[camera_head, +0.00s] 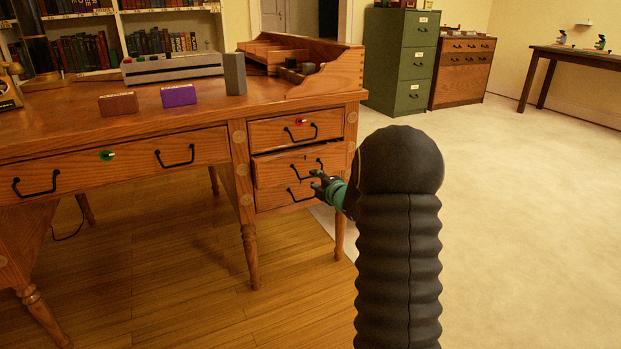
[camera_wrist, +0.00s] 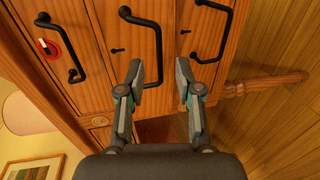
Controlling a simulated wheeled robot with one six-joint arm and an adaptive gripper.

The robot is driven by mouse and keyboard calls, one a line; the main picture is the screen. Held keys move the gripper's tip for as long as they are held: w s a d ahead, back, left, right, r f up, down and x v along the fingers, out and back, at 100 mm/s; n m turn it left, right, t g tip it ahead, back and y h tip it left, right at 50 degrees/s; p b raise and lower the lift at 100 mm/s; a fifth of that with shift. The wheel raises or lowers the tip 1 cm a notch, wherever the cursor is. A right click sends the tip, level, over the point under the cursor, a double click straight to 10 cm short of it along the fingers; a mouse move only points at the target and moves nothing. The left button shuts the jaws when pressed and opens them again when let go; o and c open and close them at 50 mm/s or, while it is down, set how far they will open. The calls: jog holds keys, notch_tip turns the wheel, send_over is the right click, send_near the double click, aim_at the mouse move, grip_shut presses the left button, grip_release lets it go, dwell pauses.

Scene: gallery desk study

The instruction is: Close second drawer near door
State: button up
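The wooden desk (camera_head: 60,127) has a column of three drawers at its right end. The second drawer (camera_head: 272,171) stands slightly out, with a dark gap along its top edge. Its black handle shows in the wrist view (camera_wrist: 158,45). My gripper (camera_head: 316,183) is at the front of this drawer, near its handle. In the wrist view my gripper (camera_wrist: 160,70) has its two fingers spread, with the lower end of the second handle close to the left finger. Whether a finger touches it I cannot tell.
The top drawer (camera_head: 270,132) has a red lock with a key and looks shut. The third drawer (camera_head: 270,200) is just below. A desk leg (camera_head: 248,245) stands left of the drawers. Open pale floor (camera_head: 530,220) lies to the right, before a green cabinet (camera_head: 400,60).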

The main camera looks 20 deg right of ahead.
aim_at(310, 177)
jog(key=shift+w+a+f, duration=0.1)
jog(key=shift+w+f, duration=0.15)
jog(key=shift+w, duration=0.9)
jog(key=shift+w+f, duration=0.2)
jog(key=shift+w, duration=0.9)
grip_shut()
